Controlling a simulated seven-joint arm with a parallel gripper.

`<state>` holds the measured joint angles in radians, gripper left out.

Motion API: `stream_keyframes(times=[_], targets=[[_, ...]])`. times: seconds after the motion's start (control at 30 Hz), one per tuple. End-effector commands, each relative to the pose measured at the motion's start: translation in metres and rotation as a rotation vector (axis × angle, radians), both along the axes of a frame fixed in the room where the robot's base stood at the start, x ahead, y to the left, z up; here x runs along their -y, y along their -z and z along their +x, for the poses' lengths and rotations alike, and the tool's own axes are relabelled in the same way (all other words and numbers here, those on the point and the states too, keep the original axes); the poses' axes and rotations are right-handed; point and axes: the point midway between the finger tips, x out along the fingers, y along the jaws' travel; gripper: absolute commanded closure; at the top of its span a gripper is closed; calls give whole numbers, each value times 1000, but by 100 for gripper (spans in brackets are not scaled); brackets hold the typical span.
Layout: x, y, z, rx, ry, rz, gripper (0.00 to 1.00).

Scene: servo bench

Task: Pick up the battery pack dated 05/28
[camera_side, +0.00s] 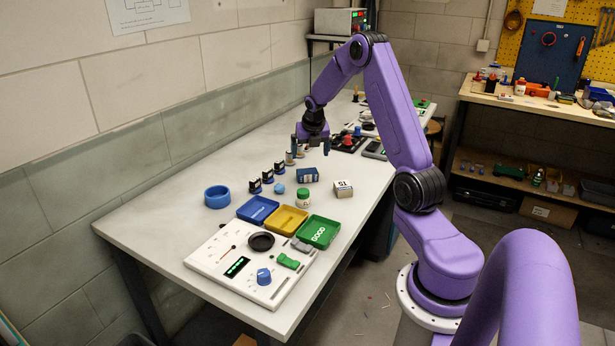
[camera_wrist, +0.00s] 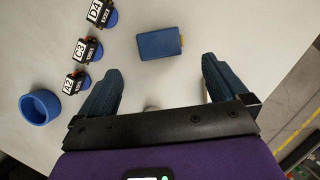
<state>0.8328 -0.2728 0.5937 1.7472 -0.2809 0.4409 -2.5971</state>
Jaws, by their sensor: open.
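A blue box-shaped pack (camera_side: 308,174) lies on the white bench below and in front of my gripper (camera_side: 310,147). It also shows in the wrist view as a blue block (camera_wrist: 159,43) with a yellowish right edge. I cannot read a date on it in either view. My gripper (camera_wrist: 163,72) is open, with the pack ahead of its fingertips and apart from them. A pale round thing (camera_wrist: 151,108) shows between the fingers, mostly hidden.
Small dark servos tagged A2 (camera_wrist: 75,83), C3 (camera_wrist: 86,50) and D4 (camera_wrist: 101,14) stand left of the pack. A blue ring (camera_side: 217,197), a green-lidded jar (camera_side: 303,198), a pale box (camera_side: 343,188), coloured trays (camera_side: 287,220) and a white panel (camera_side: 215,257) stand nearer the camera.

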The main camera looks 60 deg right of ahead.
Motion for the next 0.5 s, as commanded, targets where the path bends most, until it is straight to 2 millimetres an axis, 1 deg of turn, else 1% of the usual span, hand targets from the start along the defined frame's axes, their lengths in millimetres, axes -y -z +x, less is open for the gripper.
stream_keyframes(times=[0.03,0.2,0.33,0.5], targets=[[2,10,2,-3,-1,1,0],[10,35,8,-2,1,2,0],[15,47,12,0,1,1,0],[17,53,14,1,1,1,0]])
